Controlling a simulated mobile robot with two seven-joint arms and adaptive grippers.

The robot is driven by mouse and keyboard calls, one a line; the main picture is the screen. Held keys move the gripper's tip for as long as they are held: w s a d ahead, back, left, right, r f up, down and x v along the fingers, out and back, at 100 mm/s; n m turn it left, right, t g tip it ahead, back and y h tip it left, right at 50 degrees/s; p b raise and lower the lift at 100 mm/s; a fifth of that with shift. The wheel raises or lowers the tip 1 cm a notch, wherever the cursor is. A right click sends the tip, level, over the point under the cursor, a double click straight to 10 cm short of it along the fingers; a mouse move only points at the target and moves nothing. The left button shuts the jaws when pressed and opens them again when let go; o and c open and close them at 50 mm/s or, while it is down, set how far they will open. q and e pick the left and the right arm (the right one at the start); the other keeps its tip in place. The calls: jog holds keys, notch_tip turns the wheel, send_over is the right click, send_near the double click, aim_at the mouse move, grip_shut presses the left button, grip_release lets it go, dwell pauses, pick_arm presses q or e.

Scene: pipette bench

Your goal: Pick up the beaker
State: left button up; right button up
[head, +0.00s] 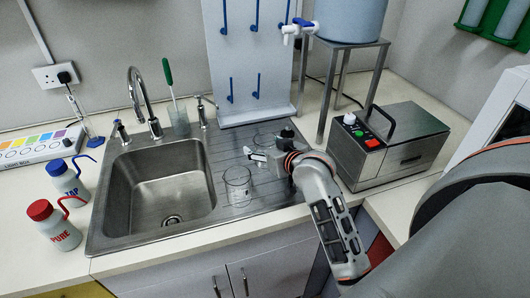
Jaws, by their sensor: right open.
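A clear glass beaker (238,187) stands upright on the ribbed steel drainboard (215,150), to the right of the sink basin. My right gripper (253,155) is open, above and behind the beaker's rim in the head view, slightly to its right. It looks apart from the beaker, and nothing shows between its fingers. A second clear glass vessel (262,140) stands behind the gripper and is partly hidden by it. My left gripper is not in view.
The steel sink (165,185) and tap (148,95) lie to the left. A pegboard (245,60) stands behind. A steel water bath (390,140) with a black handle is close to the right of my wrist. Red-capped (52,225) and blue-capped (68,180) wash bottles stand far left.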

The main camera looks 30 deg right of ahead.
jog(key=shift+w, duration=0.2)
jog(key=c, duration=1.3)
jog(key=shift+o, duration=0.2)
notch_tip(320, 180, up, 20)
